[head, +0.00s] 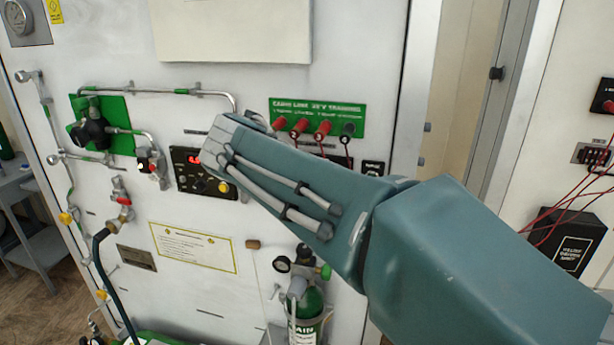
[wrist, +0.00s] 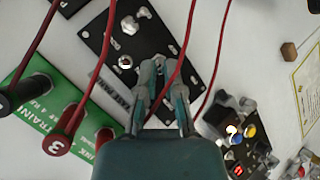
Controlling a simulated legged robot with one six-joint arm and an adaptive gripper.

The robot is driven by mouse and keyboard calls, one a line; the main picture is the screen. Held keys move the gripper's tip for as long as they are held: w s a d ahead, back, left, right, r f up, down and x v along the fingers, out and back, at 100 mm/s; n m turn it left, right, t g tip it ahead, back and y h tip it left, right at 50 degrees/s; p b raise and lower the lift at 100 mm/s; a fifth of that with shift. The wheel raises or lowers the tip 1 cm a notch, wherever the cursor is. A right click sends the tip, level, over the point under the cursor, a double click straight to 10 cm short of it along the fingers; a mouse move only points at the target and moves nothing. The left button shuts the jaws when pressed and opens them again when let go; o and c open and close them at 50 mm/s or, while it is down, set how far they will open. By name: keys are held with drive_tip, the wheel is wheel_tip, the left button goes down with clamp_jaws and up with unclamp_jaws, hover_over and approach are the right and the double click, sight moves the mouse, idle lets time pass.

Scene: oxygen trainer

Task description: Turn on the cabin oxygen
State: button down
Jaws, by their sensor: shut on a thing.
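A black switch panel (wrist: 110,42) with metal toggles fills the upper middle of the wrist view. One toggle (wrist: 128,24) and a round metal fitting (wrist: 125,62) stand clear on it. My gripper (wrist: 162,68) reaches the panel's lower part, its fingertips close together on what looks like a toggle switch; the fingers mostly hide it. A red cable (wrist: 180,65) passes right by the fingertips. In the head view my arm covers the gripper and most of this panel. A black control box (head: 190,184) with a red display and yellow knob sits left of my arm.
A green terminal board (head: 345,112) with red and black plugs is above my arm; its cables hang close to my gripper. A green oxygen cylinder (head: 308,310) with gauges stands below. Pipes and a black regulator (head: 90,132) occupy the wall's left side.

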drive_tip(key=c, duration=0.8)
unclamp_jaws()
drive_tip(key=shift+f, duration=0.3)
drive_tip(key=shift+a+r, duration=0.1)
drive_tip(key=shift+r, duration=0.1)
drive_tip(key=v, duration=1.2)
drive_tip(key=shift+w+a, duration=0.1)
drive_tip(key=shift+w, duration=0.05)
